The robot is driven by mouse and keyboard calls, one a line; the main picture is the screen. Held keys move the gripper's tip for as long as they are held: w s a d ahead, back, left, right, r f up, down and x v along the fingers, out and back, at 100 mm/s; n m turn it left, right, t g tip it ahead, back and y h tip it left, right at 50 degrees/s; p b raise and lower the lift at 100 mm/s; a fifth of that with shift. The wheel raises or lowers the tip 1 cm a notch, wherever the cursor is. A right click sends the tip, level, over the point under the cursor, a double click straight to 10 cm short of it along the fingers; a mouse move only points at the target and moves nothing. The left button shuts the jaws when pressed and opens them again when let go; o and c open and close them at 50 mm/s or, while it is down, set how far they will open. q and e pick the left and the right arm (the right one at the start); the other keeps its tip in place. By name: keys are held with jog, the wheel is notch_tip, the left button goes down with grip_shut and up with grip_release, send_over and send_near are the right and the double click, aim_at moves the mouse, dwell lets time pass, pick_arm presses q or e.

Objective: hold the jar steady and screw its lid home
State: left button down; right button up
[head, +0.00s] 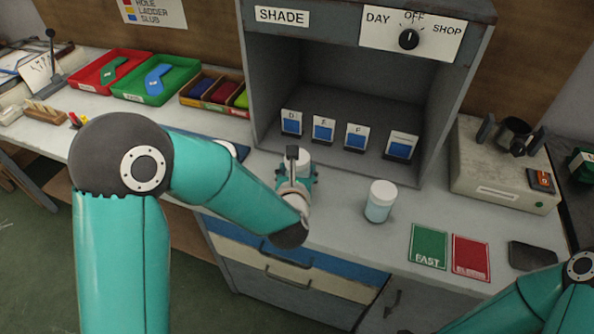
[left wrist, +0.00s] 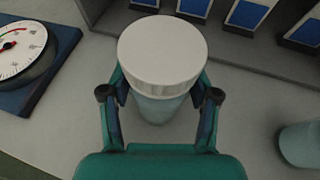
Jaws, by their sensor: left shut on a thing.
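A jar with a white lid (left wrist: 162,52) stands on the bench in front of the shade booth. The pale, bluish jar body (left wrist: 160,108) shows below the lid in the left wrist view. My left gripper (left wrist: 160,98) is shut on this jar, one finger on each side below the lid. The lid sits on top and looks about level; I cannot tell how tight it is. In the head view my left gripper (head: 297,174) hides most of the jar, and only the white lid (head: 303,157) shows behind it. My right gripper is out of view; only part of that arm shows.
A second white-lidded jar (head: 380,201) stands to the right on open bench. Green (head: 429,246) and red (head: 471,257) cards lie farther right. The booth (head: 272,95) with several blue swatch cards rises behind. A dial gauge (left wrist: 22,48) is at the left.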

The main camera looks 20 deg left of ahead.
pick_arm(q)
jog(key=c, duration=0.7)
grip_release()
jog(key=shift+f, duration=0.1)
jog(key=o, duration=0.4)
jog(key=shift+o, duration=0.2)
jog(key=shift+r, duration=0.25)
jog(key=b+v, duration=0.2)
jog(key=v, duration=1)
jog(key=shift+f, duration=0.15)
